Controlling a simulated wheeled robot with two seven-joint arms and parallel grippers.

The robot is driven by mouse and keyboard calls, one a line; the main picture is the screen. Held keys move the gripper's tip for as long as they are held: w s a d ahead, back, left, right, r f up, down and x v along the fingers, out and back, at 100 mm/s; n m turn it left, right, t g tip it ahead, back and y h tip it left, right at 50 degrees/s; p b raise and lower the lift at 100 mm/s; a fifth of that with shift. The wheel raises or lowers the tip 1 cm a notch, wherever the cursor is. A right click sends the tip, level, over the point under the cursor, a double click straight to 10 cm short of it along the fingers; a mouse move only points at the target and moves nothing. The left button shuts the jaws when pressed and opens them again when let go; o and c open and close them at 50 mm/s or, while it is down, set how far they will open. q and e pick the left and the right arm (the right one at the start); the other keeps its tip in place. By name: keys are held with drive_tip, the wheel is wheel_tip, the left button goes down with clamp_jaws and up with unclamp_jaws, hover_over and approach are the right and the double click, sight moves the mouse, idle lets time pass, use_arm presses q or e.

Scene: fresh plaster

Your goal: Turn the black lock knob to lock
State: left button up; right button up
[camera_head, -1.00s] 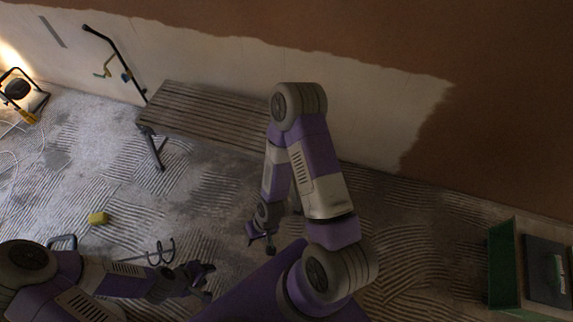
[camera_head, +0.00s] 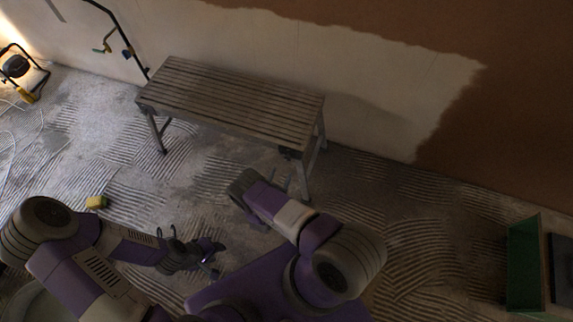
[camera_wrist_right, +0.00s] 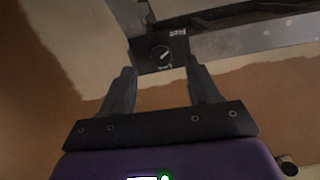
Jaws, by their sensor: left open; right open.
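The black lock knob (camera_wrist_right: 160,53) is round, on a dark square plate, and shows between my right fingertips in the right wrist view. Its pale pointer line slants toward the upper right. Small white lettering sits at the plate's upper right and below the knob, too small to read surely. My right gripper (camera_wrist_right: 160,70) is open, one finger on each side below the plate, apparently not touching the knob. My left gripper (camera_head: 212,258) is open and empty above the floor.
The slatted work platform (camera_head: 230,98) stands against the half-plastered wall (camera_head: 370,80). A yellow sponge (camera_head: 96,202) lies on the floor at left. A lamp (camera_head: 16,67) stands far left, a green crate (camera_head: 524,262) at far right. The floor between is mostly clear.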

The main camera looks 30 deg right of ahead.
sight(287, 160)
drive_tip(key=shift+t+h, duration=0.3)
drive_tip(key=shift+h, duration=0.1)
drive_tip(key=b+x, duration=0.2)
drive_tip(key=x, duration=0.5)
drive_tip(key=shift+r, duration=0.15)
drive_tip(key=c, duration=1)
drive_tip(key=shift+c, duration=0.2)
